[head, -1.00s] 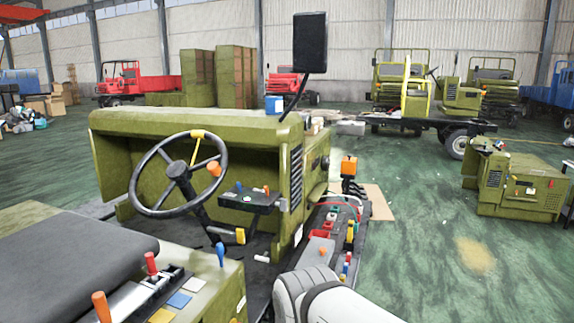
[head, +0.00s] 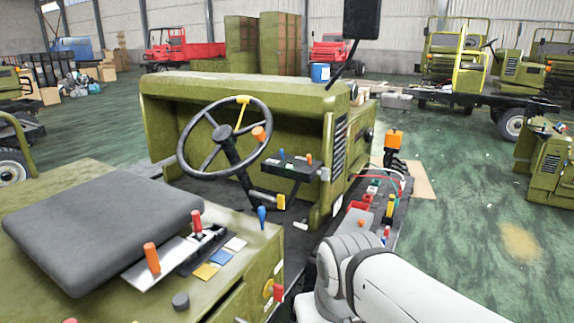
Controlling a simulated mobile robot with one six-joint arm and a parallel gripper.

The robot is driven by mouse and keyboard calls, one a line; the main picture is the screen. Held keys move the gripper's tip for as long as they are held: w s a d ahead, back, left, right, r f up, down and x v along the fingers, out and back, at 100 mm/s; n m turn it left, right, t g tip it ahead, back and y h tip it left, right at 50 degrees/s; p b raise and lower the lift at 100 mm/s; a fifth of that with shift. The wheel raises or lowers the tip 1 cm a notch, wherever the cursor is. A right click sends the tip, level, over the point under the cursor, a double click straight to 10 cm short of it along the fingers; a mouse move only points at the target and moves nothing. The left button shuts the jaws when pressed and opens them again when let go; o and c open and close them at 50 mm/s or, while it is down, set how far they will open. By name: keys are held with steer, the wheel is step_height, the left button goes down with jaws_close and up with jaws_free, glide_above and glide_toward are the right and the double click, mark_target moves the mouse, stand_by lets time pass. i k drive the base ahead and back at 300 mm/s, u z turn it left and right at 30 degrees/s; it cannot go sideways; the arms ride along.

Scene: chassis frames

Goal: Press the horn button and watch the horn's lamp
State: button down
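The steering wheel (head: 224,137) of an olive-green vehicle is in the head view, left of centre, with a dark hub (head: 221,134), a yellow piece on its rim and an orange knob at its right side. A small dark panel (head: 290,167) with blue, orange and green controls sits right of the wheel. I cannot tell which part is the horn button or the horn's lamp. My white arm shows at the lower right, close to the vehicle's side. My gripper is not in view.
A dark seat (head: 105,222) with orange and red levers beside it fills the lower left. A black mirror (head: 361,18) stands above the dash. Green floor at the right is mostly clear.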

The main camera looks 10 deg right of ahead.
mark_target(181, 301)
steer(key=u, duration=0.65)
steer(key=k, duration=0.85)
steer(key=u, duration=0.25)
steer(key=i, duration=1)
steer(key=z, duration=0.05)
